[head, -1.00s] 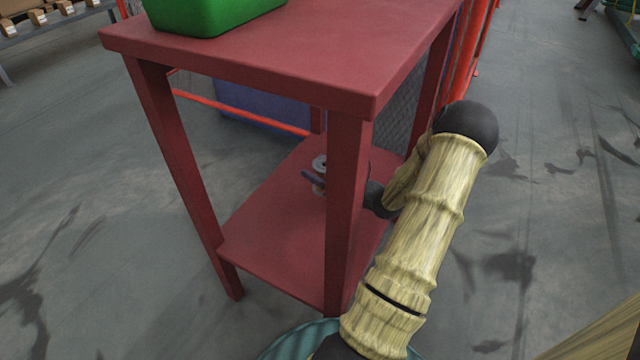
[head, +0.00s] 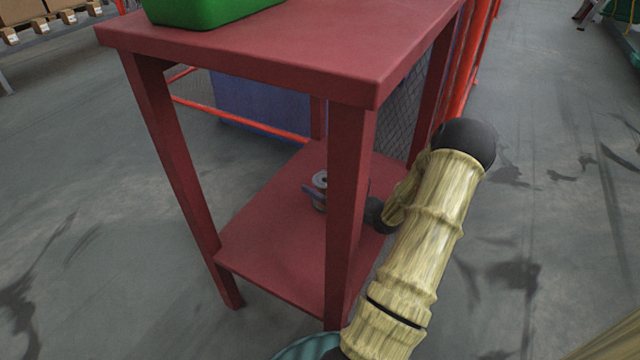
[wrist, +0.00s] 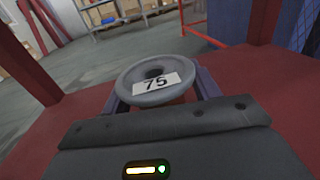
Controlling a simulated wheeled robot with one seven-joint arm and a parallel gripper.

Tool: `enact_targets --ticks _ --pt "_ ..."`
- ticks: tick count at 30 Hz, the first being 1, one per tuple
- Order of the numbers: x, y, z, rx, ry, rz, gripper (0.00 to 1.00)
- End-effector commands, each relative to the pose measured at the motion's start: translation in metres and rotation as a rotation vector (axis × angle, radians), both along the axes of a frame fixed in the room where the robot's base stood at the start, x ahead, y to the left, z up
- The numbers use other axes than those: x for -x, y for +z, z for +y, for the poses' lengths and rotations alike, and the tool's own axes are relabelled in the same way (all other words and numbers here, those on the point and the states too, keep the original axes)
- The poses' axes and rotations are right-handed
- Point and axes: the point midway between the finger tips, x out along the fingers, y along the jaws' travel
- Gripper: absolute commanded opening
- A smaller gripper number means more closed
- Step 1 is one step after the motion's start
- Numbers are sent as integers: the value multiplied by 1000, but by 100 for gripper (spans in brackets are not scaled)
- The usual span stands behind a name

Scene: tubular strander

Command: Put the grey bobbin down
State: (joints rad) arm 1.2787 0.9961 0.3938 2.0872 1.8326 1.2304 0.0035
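The grey bobbin (wrist: 148,95) fills the middle of the wrist view, with a white label reading 75 on its round flange and an orange-brown part just under it. My gripper (wrist: 160,90) has one blue-purple finger on each side of the bobbin, below the flange, and appears shut on it; the contact itself is hidden. In the head view the bobbin (head: 320,180) is upright, just above or on the lower shelf (head: 270,250) of the red table. A finger shows across its front. The table leg hides part of my gripper, and the bobbin's base is unclear.
The table's top (head: 260,55) is above the shelf and carries a green bin (head: 205,10). The front leg (head: 346,210) stands close to my arm. The shelf's front left is bare. A red-framed mesh fence (head: 460,70) and a blue box (head: 262,105) stand behind.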

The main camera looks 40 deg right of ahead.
Motion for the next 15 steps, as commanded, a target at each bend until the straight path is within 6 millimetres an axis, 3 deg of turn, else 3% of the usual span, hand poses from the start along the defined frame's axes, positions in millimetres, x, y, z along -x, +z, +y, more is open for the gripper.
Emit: enact_targets --ticks 1,3,15 --pt "0 0 0 0 0 0 69" --pt "0 0 0 0 0 0 82" --pt "2 4 -2 0 -3 1 83"
